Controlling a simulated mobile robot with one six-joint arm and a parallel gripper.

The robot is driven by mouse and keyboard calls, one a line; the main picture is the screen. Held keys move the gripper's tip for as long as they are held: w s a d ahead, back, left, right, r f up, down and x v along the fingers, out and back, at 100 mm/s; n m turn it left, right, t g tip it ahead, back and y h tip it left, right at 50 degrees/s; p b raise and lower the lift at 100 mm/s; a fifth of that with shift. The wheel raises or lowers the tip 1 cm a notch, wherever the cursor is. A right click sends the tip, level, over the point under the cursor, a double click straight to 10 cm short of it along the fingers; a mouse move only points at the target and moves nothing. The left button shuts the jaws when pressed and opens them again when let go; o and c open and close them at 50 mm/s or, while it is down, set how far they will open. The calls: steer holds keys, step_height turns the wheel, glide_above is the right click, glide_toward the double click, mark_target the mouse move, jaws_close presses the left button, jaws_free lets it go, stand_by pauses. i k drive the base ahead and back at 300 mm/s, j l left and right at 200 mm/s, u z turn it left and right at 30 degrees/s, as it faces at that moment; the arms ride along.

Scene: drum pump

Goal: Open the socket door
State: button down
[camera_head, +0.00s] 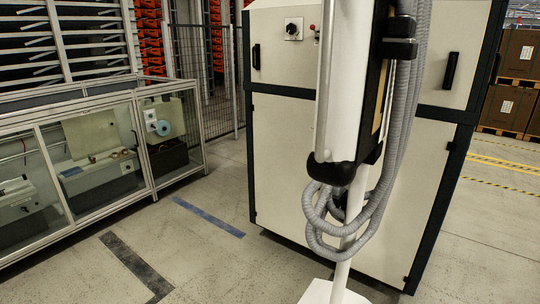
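No part that I can make out for certain as the socket door shows here. A large cream cabinet (283,150) with dark edges stands in the middle. Its upper panels carry a black handle (256,57) at the left and another black handle (451,70) at the right. A dark rotary switch on a light plate (293,28) sits on the upper left panel. The panels look closed. A white upright unit (337,80) with a black lower end stands in front and hides the cabinet's middle. My gripper is not in view.
Grey corrugated hose (408,120) hangs in loops beside a white pole on a white base (333,292). A glass-sided enclosure (95,150) stands left. Stacked brown boxes (515,80) stand at the back right. Floor is clear around the blue strip (208,216).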

mark_target(282, 126)
steer(key=i+j+z, duration=0.3)
steer(key=i+j, duration=0.2)
steer(key=i+j+z, duration=0.3)
steer(key=i+j, duration=0.15)
steer(key=j, duration=0.25)
steer(key=i+j+z, duration=0.15)
steer(key=j, duration=0.2)
steer(key=i+j+z, duration=0.15)
steer(key=j, duration=0.25)
steer(key=i+j+z, duration=0.15)
steer(key=j, duration=0.25)
steer(key=i+j+z, duration=0.15)
steer(key=j, duration=0.3)
steer(key=i+j+z, duration=0.3)
steer(key=i+j, duration=0.15)
steer(key=i+j+z, duration=0.3)
steer(key=i+j, duration=0.25)
steer(key=j, duration=0.1)
